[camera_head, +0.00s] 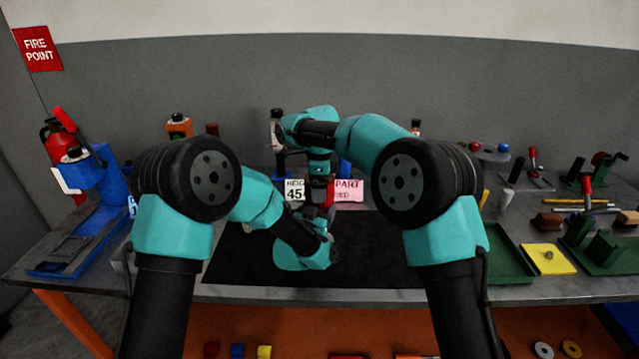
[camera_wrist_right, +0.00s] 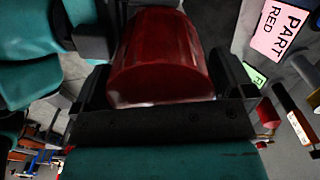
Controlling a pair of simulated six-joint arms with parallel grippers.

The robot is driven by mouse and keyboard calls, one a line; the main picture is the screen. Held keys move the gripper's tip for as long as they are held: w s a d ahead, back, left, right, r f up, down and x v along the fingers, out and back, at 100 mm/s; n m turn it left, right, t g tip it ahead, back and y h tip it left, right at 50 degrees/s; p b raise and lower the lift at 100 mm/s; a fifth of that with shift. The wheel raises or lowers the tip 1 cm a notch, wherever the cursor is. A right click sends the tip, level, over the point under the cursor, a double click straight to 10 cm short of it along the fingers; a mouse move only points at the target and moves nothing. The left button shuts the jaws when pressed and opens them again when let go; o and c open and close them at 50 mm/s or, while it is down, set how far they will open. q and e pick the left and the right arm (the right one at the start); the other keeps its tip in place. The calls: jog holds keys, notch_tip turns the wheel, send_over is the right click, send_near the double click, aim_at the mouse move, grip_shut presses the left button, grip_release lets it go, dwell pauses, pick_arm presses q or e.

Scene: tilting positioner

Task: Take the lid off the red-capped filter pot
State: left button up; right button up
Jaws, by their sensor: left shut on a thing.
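The filter pot's red cap (camera_wrist_right: 160,60) fills the middle of the right wrist view, between the two black fingers of my right gripper (camera_wrist_right: 165,85). Whether these fingers press on it cannot be told. In the head view the red cap (camera_head: 319,187) is small and partly covered at the centre, below my right wrist. My left gripper (camera_head: 327,214) reaches in from the front, just below the red cap, and is shut on the pot, whose body is mostly hidden. The left gripper's dark part (camera_wrist_right: 88,40) also shows beside the cap in the right wrist view.
A black mat (camera_head: 240,255) covers the table's middle. A height sign (camera_head: 294,191) and a pink part card (camera_head: 348,191) stand behind the grippers. A blue fixture (camera_head: 85,190) is at left. A green tray (camera_head: 507,257) and a yellow pad (camera_head: 548,259) are at right.

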jog(key=c, duration=0.8)
jog(key=shift+o, duration=0.2)
jog(key=n, duration=0.6)
jog(key=shift+n, duration=0.4)
jog(key=n, duration=0.6)
jog(key=shift+n, duration=0.3)
jog(key=n, duration=0.3)
jog(key=shift+r+n, duration=0.1)
jog(key=shift+n, duration=0.3)
jog(key=n, duration=0.3)
jog(key=shift+n, duration=0.4)
jog(key=n, duration=0.3)
jog(key=shift+n, duration=0.4)
jog(key=n, duration=1.6)
jog(key=shift+n, duration=0.4)
jog(key=n, duration=0.6)
jog(key=shift+r, duration=0.1)
jog(key=n, duration=0.6)
